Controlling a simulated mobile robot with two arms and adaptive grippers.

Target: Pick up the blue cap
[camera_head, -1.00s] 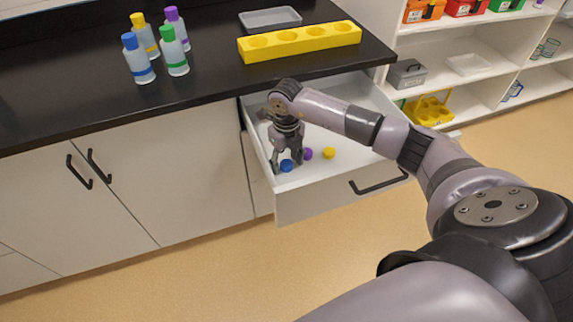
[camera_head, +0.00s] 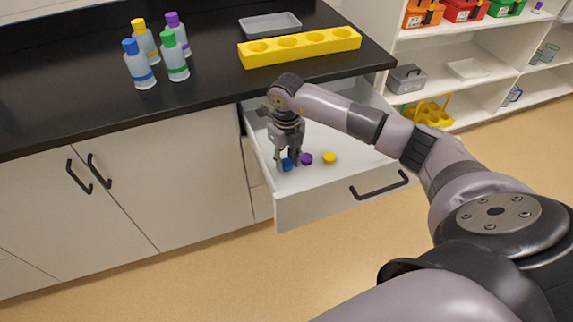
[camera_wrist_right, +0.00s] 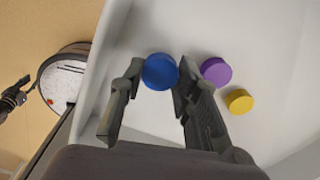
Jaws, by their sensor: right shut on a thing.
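The blue cap (camera_head: 287,164) is in the open white drawer (camera_head: 338,185), close to its left side. My right gripper (camera_head: 286,158) points down into the drawer with its fingers closed on the blue cap. In the right wrist view the blue cap (camera_wrist_right: 160,71) sits between the two fingertips of this gripper (camera_wrist_right: 158,80). The purple cap (camera_head: 306,158) is just right of the gripper, and the yellow cap (camera_head: 329,157) is farther right. My left gripper is not seen in the head view.
On the black counter (camera_head: 90,95) stand several bottles, among them a blue-capped one (camera_head: 138,64), a yellow rack (camera_head: 300,46) and a grey tray (camera_head: 270,24). The drawer walls surround the caps. Shelves (camera_head: 470,68) with bins stand at the right.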

